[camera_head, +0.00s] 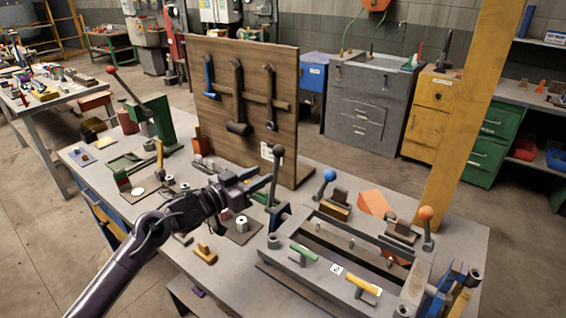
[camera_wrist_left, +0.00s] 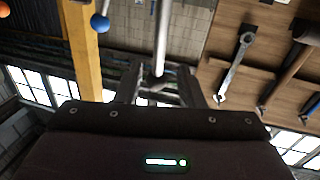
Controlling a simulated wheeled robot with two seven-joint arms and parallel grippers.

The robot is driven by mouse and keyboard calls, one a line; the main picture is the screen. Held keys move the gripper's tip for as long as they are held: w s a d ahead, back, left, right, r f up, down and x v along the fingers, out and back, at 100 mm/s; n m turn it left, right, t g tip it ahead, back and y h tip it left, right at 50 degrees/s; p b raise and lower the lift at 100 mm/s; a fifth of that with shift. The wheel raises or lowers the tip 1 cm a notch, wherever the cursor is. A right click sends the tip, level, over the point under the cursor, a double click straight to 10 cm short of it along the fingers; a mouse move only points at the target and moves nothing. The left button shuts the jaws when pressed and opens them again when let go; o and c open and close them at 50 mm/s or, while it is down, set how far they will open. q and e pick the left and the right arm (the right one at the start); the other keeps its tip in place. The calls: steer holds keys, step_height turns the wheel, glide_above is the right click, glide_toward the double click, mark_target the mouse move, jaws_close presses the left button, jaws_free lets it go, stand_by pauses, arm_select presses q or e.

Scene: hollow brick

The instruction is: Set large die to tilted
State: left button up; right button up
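A large grey frame-like mould (camera_head: 330,285), which may be the large die, lies at the table's front right. It looks flat on the table; I cannot tell any tilt. A dark-knobbed lever (camera_head: 277,153) stands nearly upright at its left rear corner. My left gripper (camera_head: 258,177) is at the upper part of this lever, below the knob. In the left wrist view a grey rod (camera_wrist_left: 162,40) runs between the fingers. Whether they are clamped on it is unclear. My right gripper is not in view.
Levers with a blue knob (camera_head: 329,175) and an orange knob (camera_head: 426,213) stand around the mould. A wooden tool board (camera_head: 220,100) rises behind my left gripper. A yellow post (camera_head: 470,120) stands right. Small parts crowd the table's left half.

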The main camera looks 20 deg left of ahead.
mark_target(274, 168)
arm_select(q)
steer(key=shift+w+d+r, duration=0.25)
steer(key=shift+w+r, duration=0.05)
steer(key=shift+w, duration=0.05)
steer(key=p+x, duration=0.2)
steer(key=x, duration=0.2)
steer(key=shift+w+d, duration=0.15)
steer(key=shift+w, duration=0.2)
steer(key=shift+w+d+f, duration=0.15)
steer(key=shift+w+d, duration=0.05)
steer(key=shift+w, duration=0.1)
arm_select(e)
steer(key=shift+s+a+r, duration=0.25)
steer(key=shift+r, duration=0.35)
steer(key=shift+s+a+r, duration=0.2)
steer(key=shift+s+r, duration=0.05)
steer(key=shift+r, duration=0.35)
arm_select(q)
steer(key=shift+c, duration=0.2)
jaws_close()
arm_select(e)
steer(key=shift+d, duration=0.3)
